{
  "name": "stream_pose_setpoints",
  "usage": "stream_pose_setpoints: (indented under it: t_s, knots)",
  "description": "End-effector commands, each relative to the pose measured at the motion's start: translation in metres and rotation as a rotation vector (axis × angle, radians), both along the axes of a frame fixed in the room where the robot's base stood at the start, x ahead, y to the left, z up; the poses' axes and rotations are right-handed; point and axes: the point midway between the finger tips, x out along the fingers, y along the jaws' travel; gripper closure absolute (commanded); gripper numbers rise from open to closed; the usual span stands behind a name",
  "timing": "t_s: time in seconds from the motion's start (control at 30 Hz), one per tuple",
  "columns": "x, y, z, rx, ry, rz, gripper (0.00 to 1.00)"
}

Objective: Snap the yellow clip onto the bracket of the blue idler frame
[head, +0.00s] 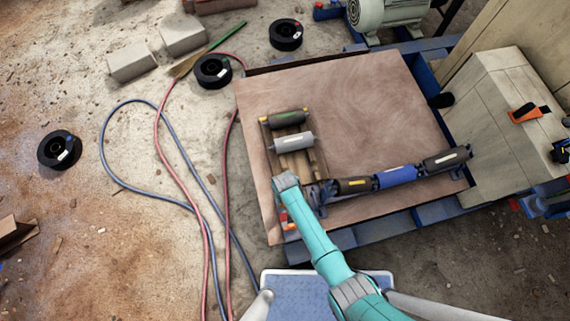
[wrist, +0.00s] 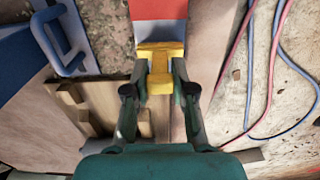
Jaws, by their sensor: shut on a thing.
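The yellow clip (wrist: 158,80) is between the fingers of my gripper (wrist: 160,78) in the wrist view. The gripper is shut on it. In the head view the clip cannot be made out; my teal arm covers much of that spot. The blue idler frame (head: 322,193) carries dark and blue rollers along the front edge of the wooden board. In the wrist view a blue loop-shaped part (wrist: 62,42), probably its bracket, is at upper left, apart from the clip.
A red block with a pale end (wrist: 158,10) is just beyond the clip. A wooden rack (head: 302,160) holds a green-black roller (head: 289,117) and a grey roller (head: 294,141). The wooden board (head: 365,110) is clear behind the frame. Hoses (head: 175,165) lie at left.

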Motion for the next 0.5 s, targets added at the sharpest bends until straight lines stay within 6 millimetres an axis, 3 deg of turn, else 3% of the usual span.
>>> stream_pose_setpoints:
  t_s: [0.5]
  knots:
    - [0.000,0.000,0.018,0.000,0.000,0.000,1.00]
